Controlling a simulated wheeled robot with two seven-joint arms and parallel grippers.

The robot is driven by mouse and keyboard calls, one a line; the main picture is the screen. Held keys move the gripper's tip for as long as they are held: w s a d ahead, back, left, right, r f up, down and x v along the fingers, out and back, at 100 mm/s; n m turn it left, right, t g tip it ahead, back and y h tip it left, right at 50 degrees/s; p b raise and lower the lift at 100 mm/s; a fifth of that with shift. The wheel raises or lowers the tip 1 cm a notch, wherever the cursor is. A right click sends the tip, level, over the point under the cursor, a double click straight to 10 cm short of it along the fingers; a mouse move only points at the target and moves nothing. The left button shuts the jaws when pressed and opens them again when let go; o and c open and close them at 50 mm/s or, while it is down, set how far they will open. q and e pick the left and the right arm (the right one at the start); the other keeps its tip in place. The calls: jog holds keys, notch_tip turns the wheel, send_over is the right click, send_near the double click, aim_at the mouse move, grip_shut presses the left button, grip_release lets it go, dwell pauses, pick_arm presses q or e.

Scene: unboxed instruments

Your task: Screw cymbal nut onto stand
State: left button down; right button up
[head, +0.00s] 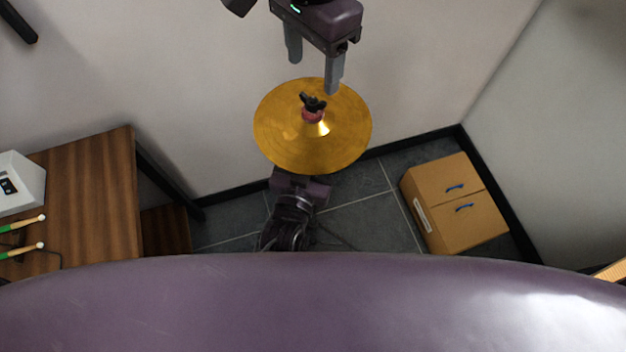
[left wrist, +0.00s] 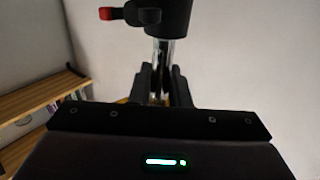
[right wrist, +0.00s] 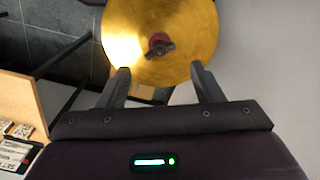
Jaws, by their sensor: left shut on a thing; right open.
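A round gold cymbal (head: 278,135) is in the middle of the head view, and the right wrist view also shows it (right wrist: 190,25). The dark winged cymbal nut (head: 314,102) sits at its centre, above a red felt (head: 313,115). I cannot tell how far the nut is threaded. My right gripper (head: 313,75) is open and empty, behind the nut in the head view and apart from it. My left gripper (left wrist: 161,88) is shut on the chrome pole of the stand (left wrist: 162,60). In the head view the cymbal hides its fingers.
A black clamp with a red-tipped knob (left wrist: 107,13) is on the stand by my left gripper. A wooden table (head: 95,190) with drumsticks (head: 25,250) and a white device (head: 20,182) stands at left. A cardboard box (head: 455,205) lies on the floor at right. Walls stand behind.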

notch_tip(320, 180, down, 7)
jog(key=shift+r, duration=0.15)
jog(key=shift+c, duration=0.3)
jog(key=c, duration=1)
